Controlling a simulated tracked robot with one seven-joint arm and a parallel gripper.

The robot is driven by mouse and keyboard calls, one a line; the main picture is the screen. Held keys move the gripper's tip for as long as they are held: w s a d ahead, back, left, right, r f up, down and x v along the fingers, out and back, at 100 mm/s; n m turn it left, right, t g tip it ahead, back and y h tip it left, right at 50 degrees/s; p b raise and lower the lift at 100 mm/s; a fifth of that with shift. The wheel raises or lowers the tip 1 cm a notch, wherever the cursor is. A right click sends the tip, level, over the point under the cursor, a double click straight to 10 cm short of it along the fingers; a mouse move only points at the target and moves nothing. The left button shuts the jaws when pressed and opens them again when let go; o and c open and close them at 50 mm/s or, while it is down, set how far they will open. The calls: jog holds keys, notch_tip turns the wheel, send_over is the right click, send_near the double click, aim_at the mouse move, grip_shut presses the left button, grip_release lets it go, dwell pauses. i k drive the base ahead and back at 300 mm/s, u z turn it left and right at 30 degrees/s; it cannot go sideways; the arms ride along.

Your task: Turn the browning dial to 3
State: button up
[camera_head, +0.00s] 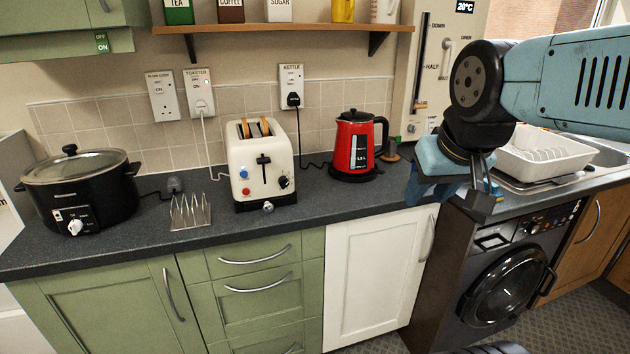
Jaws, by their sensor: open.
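A cream toaster (263,143) with two slices of bread in its slots stands on the dark worktop. Its front has a black lever in the middle, a round black dial (284,182) at the right, and blue and red buttons at the left. A small silver knob (268,206) sits low on the base. Numbers and the dial's setting are too small to read. My gripper (450,203) is open and empty, pointing down, well to the right of the toaster and apart from it, over the front edge by the washing machine.
A red kettle (354,147) stands between toaster and gripper. A metal toast rack (189,211) and black slow cooker (80,187) are left of the toaster. A white dish rack (545,155) is behind my arm. A shelf (283,29) hangs above; a toaster cord (207,140) runs to the wall.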

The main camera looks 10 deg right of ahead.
aim_at(284, 181)
jog(key=z, duration=0.15)
jog(key=k, duration=0.9)
jog(key=u, duration=0.55)
jog(key=i, duration=0.5)
jog(key=z, duration=0.05)
